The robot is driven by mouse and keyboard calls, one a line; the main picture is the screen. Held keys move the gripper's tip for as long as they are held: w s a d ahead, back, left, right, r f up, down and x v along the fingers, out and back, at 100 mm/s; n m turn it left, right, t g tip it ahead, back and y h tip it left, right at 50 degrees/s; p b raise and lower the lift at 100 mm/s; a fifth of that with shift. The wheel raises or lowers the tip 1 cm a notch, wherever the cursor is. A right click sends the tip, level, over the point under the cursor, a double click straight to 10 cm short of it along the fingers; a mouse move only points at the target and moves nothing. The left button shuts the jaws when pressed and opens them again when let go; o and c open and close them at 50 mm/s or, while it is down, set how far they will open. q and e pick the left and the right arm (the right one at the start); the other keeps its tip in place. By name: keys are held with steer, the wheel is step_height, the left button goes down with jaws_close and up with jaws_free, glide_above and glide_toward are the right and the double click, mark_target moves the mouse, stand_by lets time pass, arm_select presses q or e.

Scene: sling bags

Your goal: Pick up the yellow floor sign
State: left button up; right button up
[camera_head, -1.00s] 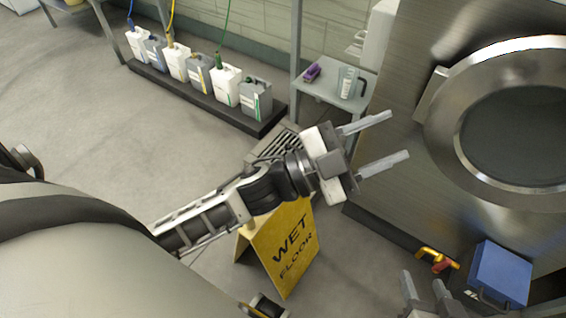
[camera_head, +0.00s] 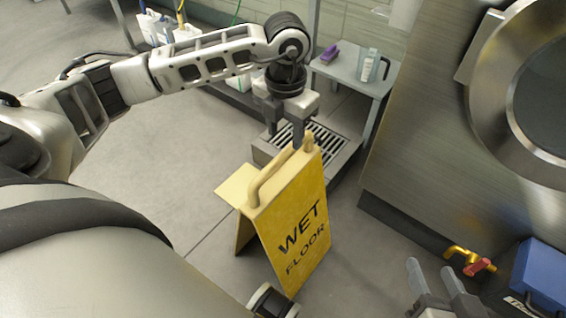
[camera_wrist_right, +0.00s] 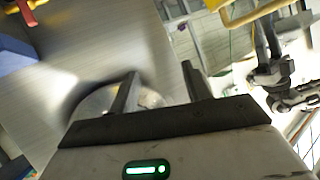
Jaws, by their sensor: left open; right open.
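The yellow floor sign (camera_head: 290,235), marked WET FLOOR, stands upright and unfolded on the floor in the middle of the head view. A raised handle bar (camera_head: 275,172) runs along its top. My left gripper (camera_head: 285,132) is open and empty, pointing down just behind the far end of the handle in the picture. I cannot tell whether a finger touches the sign. My right gripper (camera_head: 430,270) is open and empty at the lower right, apart from the sign. Its fingers also show in the right wrist view (camera_wrist_right: 160,85).
A floor drain grate (camera_head: 315,140) lies behind the sign. A small grey table (camera_head: 345,75) holds a purple item and a jug. A steel machine (camera_head: 420,150) stands at right, with a yellow and red valve (camera_head: 470,262) and a blue box (camera_head: 540,280) near it.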

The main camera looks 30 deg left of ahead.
mark_target(283, 163)
arm_select(q)
step_height(283, 163, down, 5)
steer(key=shift+b, duration=0.45)
steer(key=shift+f, duration=0.5)
step_height(283, 163, down, 4)
steer(key=shift+s+a+f+b, duration=0.1)
steer(key=shift+s+b, duration=0.05)
steer(key=shift+b, duration=0.85)
jaws_close()
arm_select(e)
steer(key=shift+w+a+r+t+y, duration=0.1)
steer(key=shift+a+r+t+y, duration=0.2)
steer(key=shift+r, duration=0.2)
steer(key=shift+a+r+t+y, duration=0.15)
steer(key=shift+r+t+y, duration=0.15)
steer(key=shift+r+t, duration=0.15)
steer(key=shift+f, duration=0.15)
